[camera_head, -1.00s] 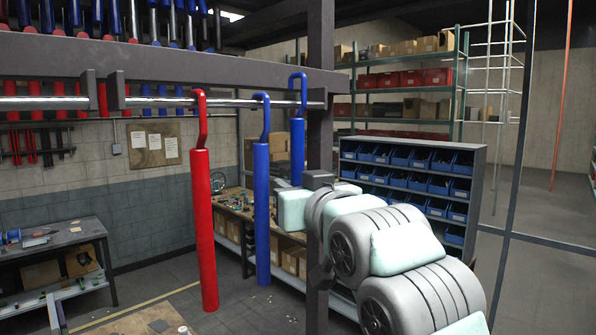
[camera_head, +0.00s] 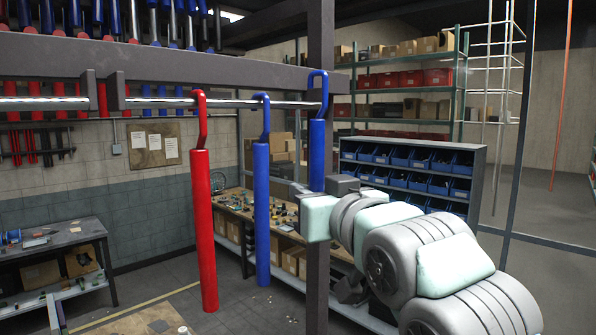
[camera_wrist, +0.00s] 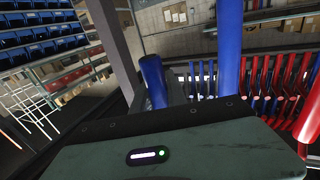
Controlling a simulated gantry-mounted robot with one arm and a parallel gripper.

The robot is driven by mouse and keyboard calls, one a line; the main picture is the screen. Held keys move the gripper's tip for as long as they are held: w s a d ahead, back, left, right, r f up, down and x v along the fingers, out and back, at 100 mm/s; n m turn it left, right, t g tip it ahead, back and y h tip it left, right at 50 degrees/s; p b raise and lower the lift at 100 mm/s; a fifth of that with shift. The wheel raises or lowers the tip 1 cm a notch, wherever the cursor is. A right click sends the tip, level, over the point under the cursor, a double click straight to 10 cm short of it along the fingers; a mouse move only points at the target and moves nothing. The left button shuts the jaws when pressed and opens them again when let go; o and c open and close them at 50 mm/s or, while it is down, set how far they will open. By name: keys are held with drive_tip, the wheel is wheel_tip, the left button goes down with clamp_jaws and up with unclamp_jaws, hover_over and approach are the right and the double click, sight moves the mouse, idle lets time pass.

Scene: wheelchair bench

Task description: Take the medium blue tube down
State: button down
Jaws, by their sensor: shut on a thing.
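The medium blue tube (camera_head: 317,150) is upright, with its hook raised at the right end of the rail, in front of the dark post. My gripper (camera_head: 322,187) is shut on its lower part; the fingers are mostly hidden. In the wrist view the tube (camera_wrist: 152,78) stands just beyond the gripper body. I cannot tell whether its hook is clear of the rail. A longer blue tube (camera_head: 262,215) hangs by its hook to the left; it seems to show in the wrist view (camera_wrist: 229,50) too.
A long red tube (camera_head: 202,230) hangs further left on the metal rail (camera_head: 160,102). The dark post (camera_head: 318,270) stands close to my arm. A workbench (camera_head: 235,207) and a rack of blue bins (camera_head: 410,170) stand behind. Open floor lies to the right.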

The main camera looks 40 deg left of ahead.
drive_tip(key=shift+s+d+p, duration=0.1)
drive_tip(key=shift+d+p, duration=0.25)
drive_tip(key=shift+d, duration=2.15)
